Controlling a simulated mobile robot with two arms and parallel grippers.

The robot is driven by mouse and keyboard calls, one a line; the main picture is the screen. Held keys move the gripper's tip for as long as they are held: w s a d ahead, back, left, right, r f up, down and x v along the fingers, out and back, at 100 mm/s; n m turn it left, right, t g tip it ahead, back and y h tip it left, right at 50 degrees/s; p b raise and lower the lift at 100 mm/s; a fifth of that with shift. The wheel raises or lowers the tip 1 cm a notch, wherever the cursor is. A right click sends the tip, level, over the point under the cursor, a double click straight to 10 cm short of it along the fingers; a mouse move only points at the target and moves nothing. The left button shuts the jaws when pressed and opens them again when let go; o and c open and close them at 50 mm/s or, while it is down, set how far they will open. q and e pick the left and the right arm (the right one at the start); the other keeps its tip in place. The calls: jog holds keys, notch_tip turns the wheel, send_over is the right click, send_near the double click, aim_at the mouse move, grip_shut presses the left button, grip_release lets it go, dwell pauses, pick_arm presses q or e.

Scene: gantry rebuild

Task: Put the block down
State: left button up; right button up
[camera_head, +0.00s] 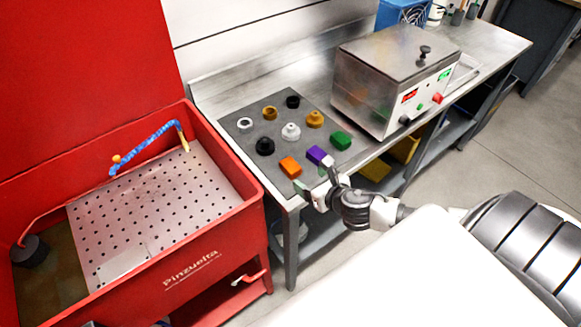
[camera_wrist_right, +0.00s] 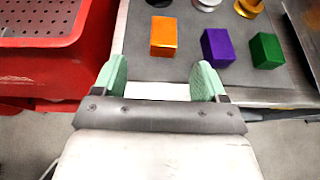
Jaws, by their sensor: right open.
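Three blocks lie in a row near the front edge of a grey mat (camera_head: 243,124): an orange block (camera_head: 290,166), a purple block (camera_head: 317,154) and a green block (camera_head: 340,140). The right wrist view shows the same orange block (camera_wrist_right: 164,37), purple block (camera_wrist_right: 218,46) and green block (camera_wrist_right: 266,50) on the mat. My right gripper (camera_head: 316,184) is at the table's front edge, near the orange and purple blocks. Its green fingertips (camera_wrist_right: 162,82) are apart with nothing between them. My left gripper is not in view.
Several black, white and gold round parts, including a white one (camera_head: 291,131), stand behind the blocks. A steel heated bath (camera_head: 385,85) stands to the right. A red parts washer (camera_head: 215,245) adjoins the table on the left.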

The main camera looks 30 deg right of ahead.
aim_at(291, 165)
jog(key=x, duration=0.5)
jog(key=shift+w+p, duration=0.15)
jog(key=shift+p, duration=0.2)
jog(key=shift+w+d+f, duration=0.15)
jog(key=shift+w+f, duration=0.1)
jog(key=shift+w, duration=0.3)
jog(key=p+x, duration=0.1)
jog(key=x, duration=0.3)
jog(key=shift+d+f, duration=0.15)
jog(key=shift+s, duration=0.1)
jog(key=shift+c, duration=0.9)
jog(key=c, duration=1)
